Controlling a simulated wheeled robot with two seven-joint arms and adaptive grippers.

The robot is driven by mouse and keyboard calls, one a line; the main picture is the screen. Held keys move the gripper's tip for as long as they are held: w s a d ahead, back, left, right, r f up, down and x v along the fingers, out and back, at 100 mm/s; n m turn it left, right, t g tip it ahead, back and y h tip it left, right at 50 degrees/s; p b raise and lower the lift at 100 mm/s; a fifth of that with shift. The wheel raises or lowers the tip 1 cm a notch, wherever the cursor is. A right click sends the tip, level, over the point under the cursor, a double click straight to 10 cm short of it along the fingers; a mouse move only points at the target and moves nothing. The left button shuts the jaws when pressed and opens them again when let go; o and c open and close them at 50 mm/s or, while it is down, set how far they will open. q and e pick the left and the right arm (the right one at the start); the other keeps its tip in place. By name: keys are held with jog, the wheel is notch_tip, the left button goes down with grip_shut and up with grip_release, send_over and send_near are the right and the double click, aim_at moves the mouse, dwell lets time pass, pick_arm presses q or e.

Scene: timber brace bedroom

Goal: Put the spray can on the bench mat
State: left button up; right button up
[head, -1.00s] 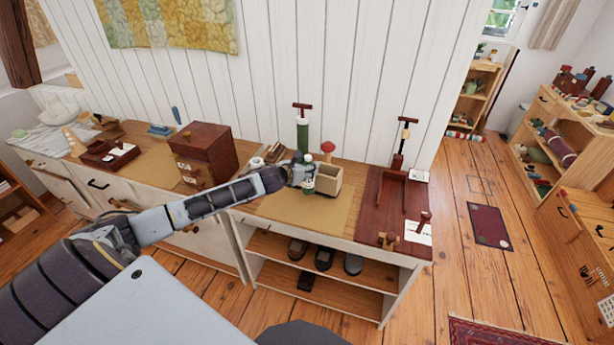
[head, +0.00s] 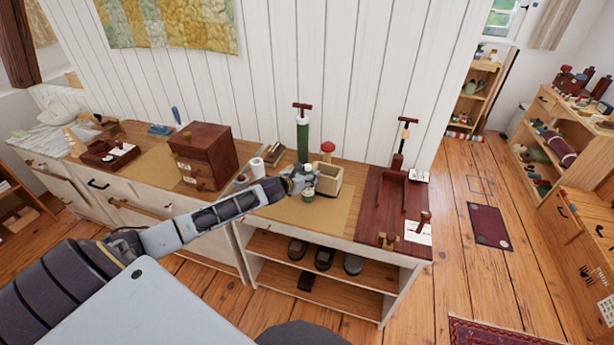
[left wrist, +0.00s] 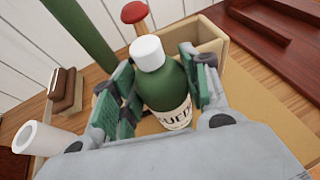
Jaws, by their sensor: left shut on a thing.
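The spray can, green with a white cap and a pale label, is upright between the fingers of my left gripper (left wrist: 158,82) in the left wrist view (left wrist: 166,88). In the head view the can (head: 308,191) shows small at the end of my left arm, and the left gripper (head: 301,181) is shut on it. The tan bench mat (head: 328,219) lies on the bench under and around the can. I cannot tell whether the can's base touches the mat. My right gripper is not in view.
An open wooden box (head: 328,180) stands just right of the can. A tall green pump (head: 302,135) and a red-topped thing (head: 327,149) are behind. A white roll (head: 257,167) stands to the left, a dark red board (head: 380,212) to the right. The mat's front is clear.

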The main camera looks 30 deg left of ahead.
pick_arm(q)
jog(key=shift+f, duration=0.1)
jog(key=o, duration=1.4)
jog(key=shift+o, duration=0.3)
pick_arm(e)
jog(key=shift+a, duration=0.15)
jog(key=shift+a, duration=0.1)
pick_arm(q)
jog(key=v, duration=1.2)
